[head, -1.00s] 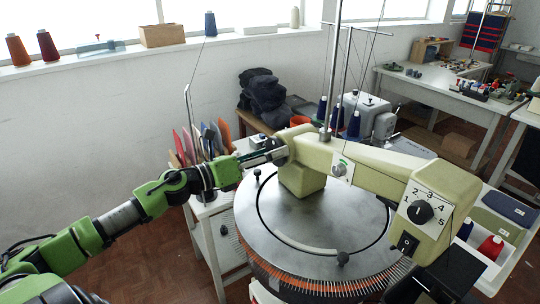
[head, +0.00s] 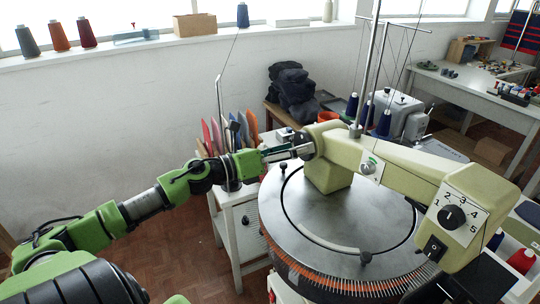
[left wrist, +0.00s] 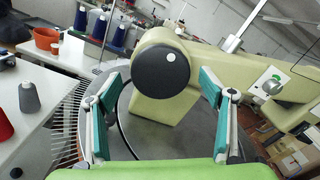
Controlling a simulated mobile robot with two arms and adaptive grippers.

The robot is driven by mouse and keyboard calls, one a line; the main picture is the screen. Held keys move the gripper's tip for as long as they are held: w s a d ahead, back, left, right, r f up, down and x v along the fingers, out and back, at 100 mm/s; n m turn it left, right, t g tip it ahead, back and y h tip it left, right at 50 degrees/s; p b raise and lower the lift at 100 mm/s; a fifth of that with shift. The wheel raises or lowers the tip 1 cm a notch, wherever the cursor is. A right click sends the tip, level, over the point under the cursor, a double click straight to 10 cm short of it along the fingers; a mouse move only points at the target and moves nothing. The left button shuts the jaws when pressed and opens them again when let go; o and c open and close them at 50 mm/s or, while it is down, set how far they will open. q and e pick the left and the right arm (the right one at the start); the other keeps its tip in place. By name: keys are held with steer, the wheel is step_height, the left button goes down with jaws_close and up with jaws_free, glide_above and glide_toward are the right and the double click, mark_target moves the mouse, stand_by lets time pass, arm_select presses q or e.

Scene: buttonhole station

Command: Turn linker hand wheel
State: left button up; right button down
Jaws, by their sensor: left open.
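The linker hand wheel (left wrist: 163,70) is a dark round disc with a white dot near its upper right, on the rear end of the cream-green machine arm. In the head view the wheel (head: 304,143) shows only edge-on, partly behind my fingers. My left gripper (head: 290,151) comes in from the left, close to the wheel. In the left wrist view its two teal-and-grey fingers (left wrist: 162,84) are spread wide, with the wheel between and ahead of them. I cannot tell whether either finger touches the wheel. My right gripper is not in view.
The round dial plate (head: 340,215), ringed with points, lies under the machine arm (head: 410,168). A speed knob (head: 451,217) sits at the arm's front end. A white cabinet (head: 240,235) with coloured panels stands beside the dial. Thread cones and a tall thread stand (head: 370,70) are behind.

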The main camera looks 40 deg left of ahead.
arm_select(q)
steer(key=v, duration=1.1)
stand_by(0.3)
